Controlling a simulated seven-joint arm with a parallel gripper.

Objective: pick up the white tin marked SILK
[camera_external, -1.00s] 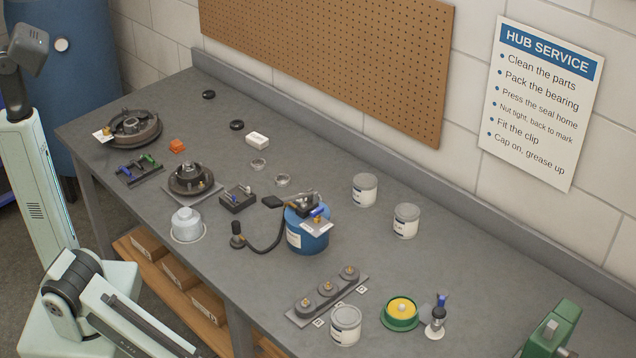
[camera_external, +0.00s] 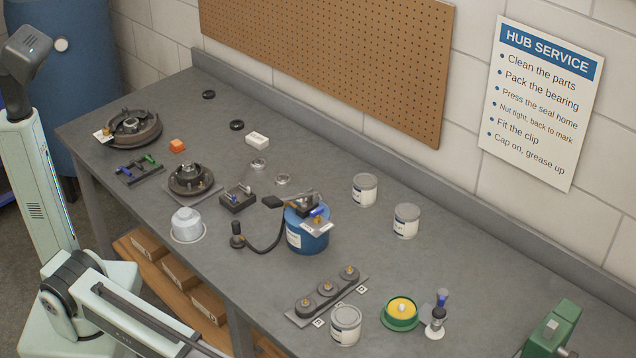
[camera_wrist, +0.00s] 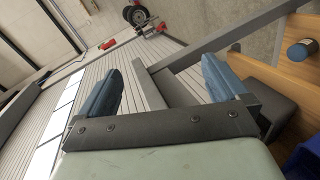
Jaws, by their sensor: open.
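Three white tins with grey lids and small labels stand upright on the grey bench in the external view. One tin (camera_external: 364,190) is at the back, a second tin (camera_external: 406,222) is to its right, and a third tin (camera_external: 345,326) is near the front edge. Their lettering is too small to read, so I cannot tell which is marked SILK. My gripper (camera_wrist: 162,88) shows in the wrist view, its blue fingers wide apart with nothing between them. It is outside the external view, and no tin shows in the wrist view.
A blue canister (camera_external: 307,232) with a hose stands mid-bench. A plate with grey discs (camera_external: 327,295) is behind the front tin. A green-and-yellow dish (camera_external: 401,313) and small bottle (camera_external: 437,318) are to its right. The green block (camera_external: 552,328) is at far right.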

